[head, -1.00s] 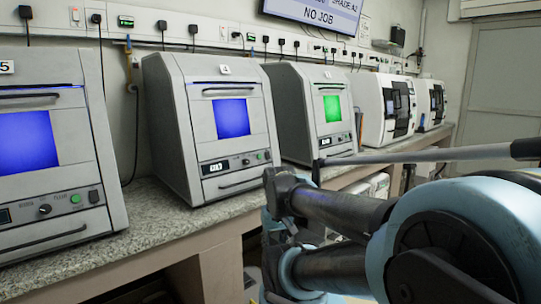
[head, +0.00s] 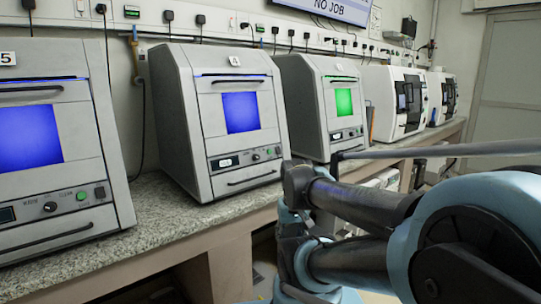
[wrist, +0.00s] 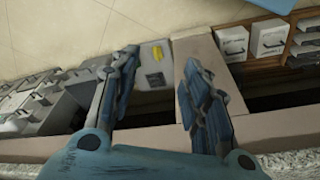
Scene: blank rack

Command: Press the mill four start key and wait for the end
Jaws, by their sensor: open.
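Mill four (head: 171,116) is the grey box-shaped machine in the middle of the head view, with a small label that seems to read 4. Its window (head: 241,112) glows blue. The panel below has a lit display (head: 226,161), a dark knob (head: 256,157) and a small green key (head: 268,154); the key's lettering is too small to read. My gripper (wrist: 160,60) is open and empty in the wrist view, its fingers spread above the floor and bench edge. The head view shows my arm right of mill four, but not the gripper. No contact with the mill shows.
The mill labelled 5 (head: 77,120), blue-windowed, stands left on the speckled bench (head: 165,212). A green-windowed mill (head: 310,105) and white machines (head: 385,95) stand right. A wall screen (head: 335,8) reads NO JOB. The wrist view shows boxes (wrist: 270,40) on a shelf.

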